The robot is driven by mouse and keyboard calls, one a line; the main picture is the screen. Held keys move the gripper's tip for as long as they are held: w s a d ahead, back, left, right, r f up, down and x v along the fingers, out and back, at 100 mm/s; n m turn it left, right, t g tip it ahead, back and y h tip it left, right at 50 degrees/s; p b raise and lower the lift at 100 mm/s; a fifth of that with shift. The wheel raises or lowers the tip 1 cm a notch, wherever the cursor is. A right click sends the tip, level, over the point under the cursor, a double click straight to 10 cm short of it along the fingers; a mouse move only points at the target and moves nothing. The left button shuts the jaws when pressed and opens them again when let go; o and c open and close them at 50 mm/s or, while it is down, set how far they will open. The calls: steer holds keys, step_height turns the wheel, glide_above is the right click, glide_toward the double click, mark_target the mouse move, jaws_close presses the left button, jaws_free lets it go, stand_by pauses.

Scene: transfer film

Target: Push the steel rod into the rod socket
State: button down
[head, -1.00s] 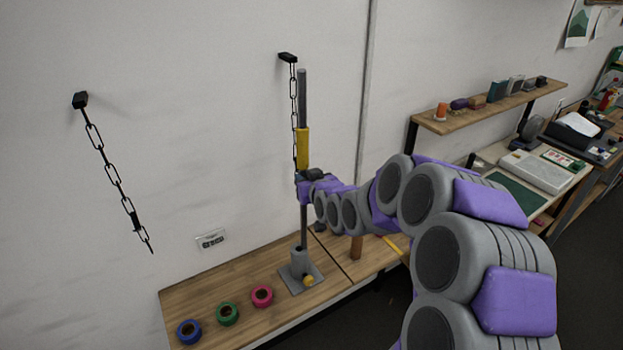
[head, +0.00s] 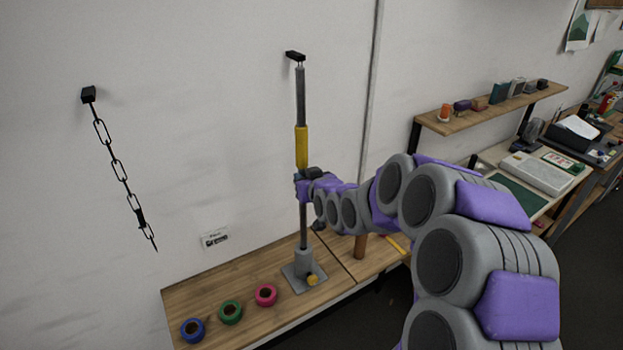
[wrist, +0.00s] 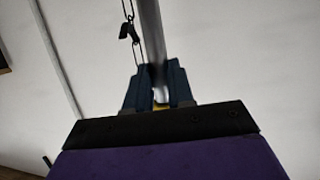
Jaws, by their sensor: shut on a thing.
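The steel rod (head: 301,98) stands upright in the head view, with a yellow sleeve (head: 301,147) around its middle. My gripper (head: 303,188) is shut on the rod just below the yellow sleeve. In the wrist view the rod (wrist: 151,35) runs down between the two dark fingers of my gripper (wrist: 160,88). The rod socket (head: 303,262) is a grey cylinder on a square base plate on the bench, with a yellow knob (head: 312,280) at its front. The rod's lower end meets the socket's top; how deep it sits is hidden.
A chain (head: 118,170) hangs from a wall bracket at left. Another chain (wrist: 132,30) hangs beside the rod in the wrist view. Blue (head: 193,330), green (head: 230,312) and pink (head: 266,295) rings lie on the bench (head: 190,295). A brown post (head: 360,246) stands right of the socket.

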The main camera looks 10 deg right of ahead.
steer(key=shift+d+f+b, duration=0.1)
steer(key=shift+d+b, duration=0.75)
steer(key=shift+b, duration=0.05)
stand_by(2.4)
steer(key=shift+a, duration=0.6)
steer(key=shift+d, duration=0.1)
